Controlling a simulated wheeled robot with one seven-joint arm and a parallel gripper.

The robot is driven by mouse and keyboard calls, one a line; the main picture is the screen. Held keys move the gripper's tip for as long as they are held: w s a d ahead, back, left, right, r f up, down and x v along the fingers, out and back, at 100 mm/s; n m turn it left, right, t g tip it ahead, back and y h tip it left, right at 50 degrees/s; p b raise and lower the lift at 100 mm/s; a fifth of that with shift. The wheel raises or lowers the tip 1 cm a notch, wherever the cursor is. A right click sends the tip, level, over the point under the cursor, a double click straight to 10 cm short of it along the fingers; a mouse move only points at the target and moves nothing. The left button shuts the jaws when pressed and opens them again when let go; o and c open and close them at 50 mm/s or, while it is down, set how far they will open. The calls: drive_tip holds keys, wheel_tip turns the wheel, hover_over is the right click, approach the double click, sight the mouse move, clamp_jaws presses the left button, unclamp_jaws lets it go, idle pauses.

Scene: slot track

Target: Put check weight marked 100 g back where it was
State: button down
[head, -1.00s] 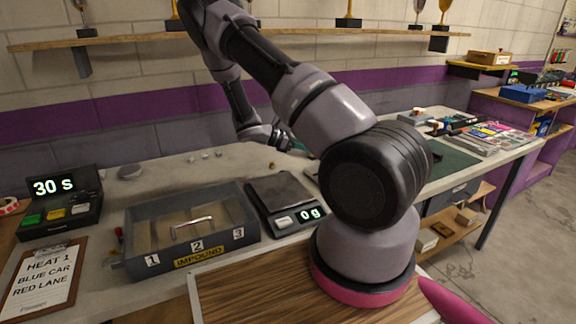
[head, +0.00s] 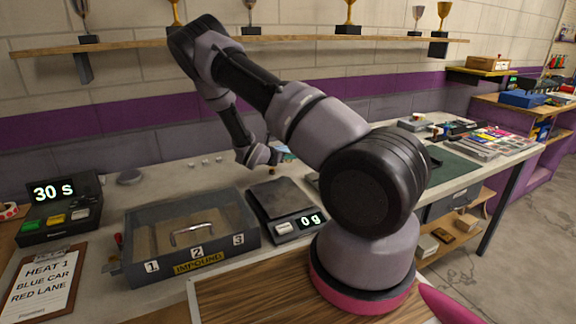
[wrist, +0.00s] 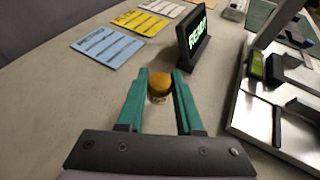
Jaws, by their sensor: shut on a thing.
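The check weight is a small brass-coloured cylinder (wrist: 159,84), seen from above in the wrist view. My gripper (wrist: 160,86) has its two green fingers on either side of it and is shut on it. Its mark cannot be read here. In the head view my gripper (head: 285,153) is at the far side of the bench, behind the scale, and is partly hidden by my arm. The scale (head: 275,198) has an empty plate and reads 0 g.
The grey impound tray (head: 130,262) stands left of the scale. In the wrist view a black display (wrist: 193,40) stands beyond the weight, coloured cards (wrist: 108,46) lie at upper left, and a metal-plated device (wrist: 255,110) is close on the right. Bench left of the fingers is clear.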

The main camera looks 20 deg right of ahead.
sight(288, 170)
drive_tip(key=shift+f, duration=1.8)
drive_tip(key=c, duration=0.6)
unclamp_jaws()
drive_tip(key=shift+f, duration=0.1)
drive_tip(key=shift+o, duration=0.2)
